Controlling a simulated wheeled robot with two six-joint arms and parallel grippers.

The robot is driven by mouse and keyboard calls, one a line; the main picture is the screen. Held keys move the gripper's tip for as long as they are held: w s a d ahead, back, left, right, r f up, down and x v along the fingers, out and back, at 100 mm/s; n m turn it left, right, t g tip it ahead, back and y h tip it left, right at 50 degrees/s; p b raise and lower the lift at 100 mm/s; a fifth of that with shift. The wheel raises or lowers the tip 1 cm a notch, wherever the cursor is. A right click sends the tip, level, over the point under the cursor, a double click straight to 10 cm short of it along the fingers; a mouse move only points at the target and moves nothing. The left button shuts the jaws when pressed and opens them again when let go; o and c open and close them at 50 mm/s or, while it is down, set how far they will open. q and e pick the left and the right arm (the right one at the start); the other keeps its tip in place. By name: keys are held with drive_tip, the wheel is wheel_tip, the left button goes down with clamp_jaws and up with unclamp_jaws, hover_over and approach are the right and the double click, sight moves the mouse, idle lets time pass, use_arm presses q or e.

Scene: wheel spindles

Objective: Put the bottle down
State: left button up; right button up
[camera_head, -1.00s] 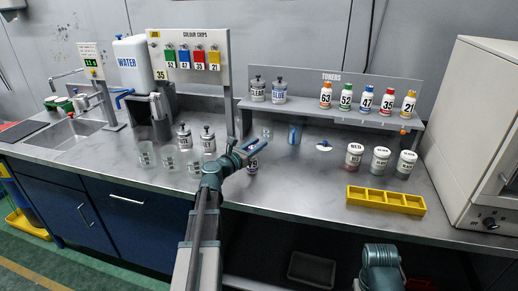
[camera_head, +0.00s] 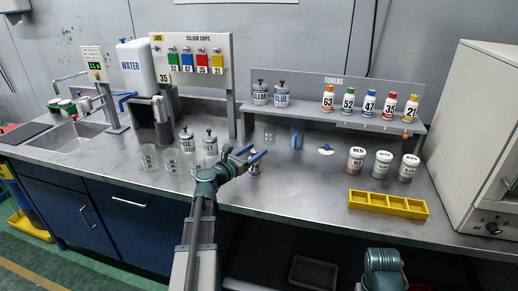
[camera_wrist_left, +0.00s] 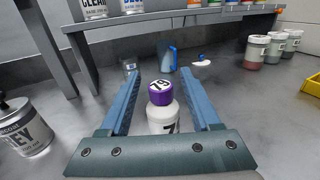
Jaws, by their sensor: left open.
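The small white bottle with a purple cap marked 79 (camera_wrist_left: 162,106) stands upright on the grey bench (camera_head: 300,180). In the left wrist view it is between the two blue fingers of my left gripper (camera_wrist_left: 160,95), with a gap on each side. In the head view my left gripper (camera_head: 252,154) partly covers the bottle (camera_head: 254,169). The gripper is open. The bottle's lower part is hidden by the gripper body in the wrist view. No fingers of my right gripper show.
Clear beakers (camera_head: 148,157) and grey-lidded jars (camera_head: 210,147) stand to the left. A shelf (camera_head: 330,112) with toner bottles is behind. White-lidded jars (camera_head: 382,164) and a yellow tray (camera_head: 388,204) are to the right. The bench right of the bottle is mostly clear.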

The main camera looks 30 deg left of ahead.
use_arm(q)
drive_tip(key=s+a, duration=0.1)
drive_tip(key=s, duration=0.8)
drive_tip(key=shift+a, duration=0.2)
